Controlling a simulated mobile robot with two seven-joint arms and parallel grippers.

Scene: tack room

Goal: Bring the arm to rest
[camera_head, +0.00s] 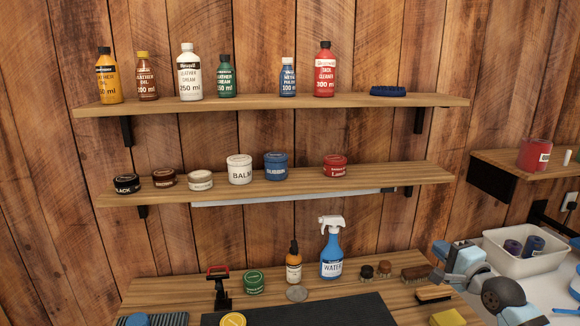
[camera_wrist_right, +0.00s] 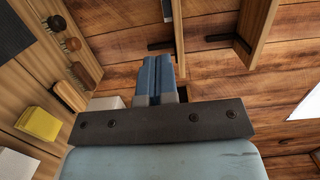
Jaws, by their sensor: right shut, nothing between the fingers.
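My right gripper (camera_head: 440,250) shows in the head view at the lower right, above the right end of the workbench (camera_head: 395,294). Its arm comes in from the lower right corner. In the right wrist view its two blue fingers (camera_wrist_right: 158,80) are together with nothing between them. The gripper touches nothing that I can make out. My left gripper is in neither view.
Shelves (camera_head: 270,101) with bottles and tins (camera_head: 239,170) hang on the plank wall. Brushes (camera_head: 416,272) and a yellow block (camera_head: 447,317) lie near the gripper. A white bin (camera_head: 520,264) stands just right of it, below a side shelf with a red jar (camera_head: 535,154).

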